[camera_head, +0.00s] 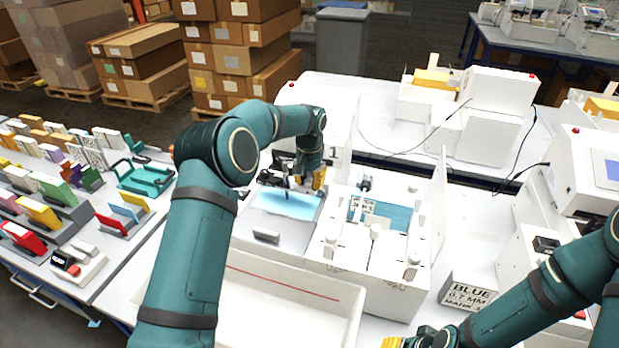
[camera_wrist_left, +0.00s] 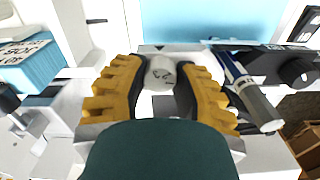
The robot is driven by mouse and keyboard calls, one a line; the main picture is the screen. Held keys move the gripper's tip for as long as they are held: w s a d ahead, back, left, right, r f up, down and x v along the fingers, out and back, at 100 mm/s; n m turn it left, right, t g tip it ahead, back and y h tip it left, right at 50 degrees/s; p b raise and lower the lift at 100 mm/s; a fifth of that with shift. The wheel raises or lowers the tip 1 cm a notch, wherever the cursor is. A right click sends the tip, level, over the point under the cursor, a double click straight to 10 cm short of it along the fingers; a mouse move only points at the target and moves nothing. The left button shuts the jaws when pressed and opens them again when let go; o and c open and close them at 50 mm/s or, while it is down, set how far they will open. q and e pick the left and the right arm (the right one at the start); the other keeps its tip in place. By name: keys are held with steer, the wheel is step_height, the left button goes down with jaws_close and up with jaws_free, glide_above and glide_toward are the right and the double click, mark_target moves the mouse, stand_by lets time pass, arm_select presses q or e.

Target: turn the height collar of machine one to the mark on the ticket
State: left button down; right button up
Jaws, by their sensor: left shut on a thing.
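The ticket (camera_head: 466,297) is a white block at the lower right in the head view. It reads BLUE, 0.7 MM and MARK, with a last character too small to read surely. The plotter under my left arm has a light blue sheet (camera_head: 283,205) on its bed. My left gripper (camera_head: 309,182) is at the plotter's head. In the left wrist view its yellow fingers are shut on a white round collar (camera_wrist_left: 160,72) with small dark marks, not clearly legible. My right gripper (camera_head: 408,341) is only partly in view at the bottom edge; its jaws cannot be made out.
A blue-and-white pen (camera_wrist_left: 247,92) sits close to the right finger in the left wrist view. A white tray (camera_head: 250,330) lies in front of the plotter. A side table with coloured blocks (camera_head: 38,214) stands at the left. Another white machine (camera_head: 375,258) stands right of the gripper.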

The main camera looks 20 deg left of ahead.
mark_target(310, 181)
arm_select(q)
steer(key=shift+m+p, duration=0.4)
steer(key=shift+m, duration=1.5)
steer(key=c, duration=0.6)
jaws_free()
steer(key=shift+c, duration=0.2)
steer(key=shift+r, duration=0.1)
step_height(310, 181, up, 12)
